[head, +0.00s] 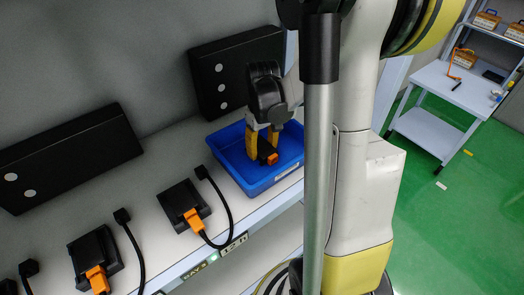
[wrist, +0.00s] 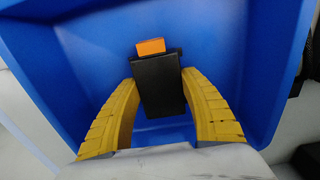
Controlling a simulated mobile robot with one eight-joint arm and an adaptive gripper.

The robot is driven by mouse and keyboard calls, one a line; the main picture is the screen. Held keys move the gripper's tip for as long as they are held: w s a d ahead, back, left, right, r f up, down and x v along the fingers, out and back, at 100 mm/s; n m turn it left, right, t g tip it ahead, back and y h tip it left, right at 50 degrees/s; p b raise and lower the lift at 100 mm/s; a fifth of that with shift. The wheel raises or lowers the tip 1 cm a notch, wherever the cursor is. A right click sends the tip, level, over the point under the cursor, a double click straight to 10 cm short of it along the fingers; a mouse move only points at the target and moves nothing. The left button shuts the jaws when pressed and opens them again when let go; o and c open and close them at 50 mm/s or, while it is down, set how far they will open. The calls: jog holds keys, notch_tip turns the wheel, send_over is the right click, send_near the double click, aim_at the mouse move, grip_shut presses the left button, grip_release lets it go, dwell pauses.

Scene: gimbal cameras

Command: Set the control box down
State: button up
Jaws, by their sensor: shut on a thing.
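The control box (wrist: 160,88) is a small black block with an orange end. In the wrist view it sits between the two yellow fingers of my gripper (wrist: 160,105), which are shut on it. In the head view my gripper (head: 263,145) points down into a blue bin (head: 232,165), and the orange end of the control box (head: 271,158) shows by the fingertips. The blue bin (wrist: 225,50) fills most of the wrist view around the box. I cannot tell whether the box touches the bin floor.
Black devices with orange plugs and cables, one (head: 184,205) near the bin, stand on the white shelf (head: 160,160). Black panels (head: 70,160) stand along the back wall. A white table (head: 450,92) stands at the far right on a green floor (head: 450,220).

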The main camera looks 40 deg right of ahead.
aim_at(262, 147)
jog(key=shift+f, duration=0.1)
jog(key=shift+f, duration=0.15)
jog(key=o, duration=1.2)
notch_tip(262, 147, up, 12)
jog(key=p, duration=0.4)
jog(key=s+a+r+t, duration=0.2)
jog(key=a, duration=0.4)
jog(key=s+a+r+t, duration=0.2)
jog(key=a, duration=0.5)
jog(key=s+a+r+t, duration=0.3)
jog(key=a, duration=0.4)
jog(key=shift+r+n, duration=0.1)
jog(key=shift+n, duration=0.2)
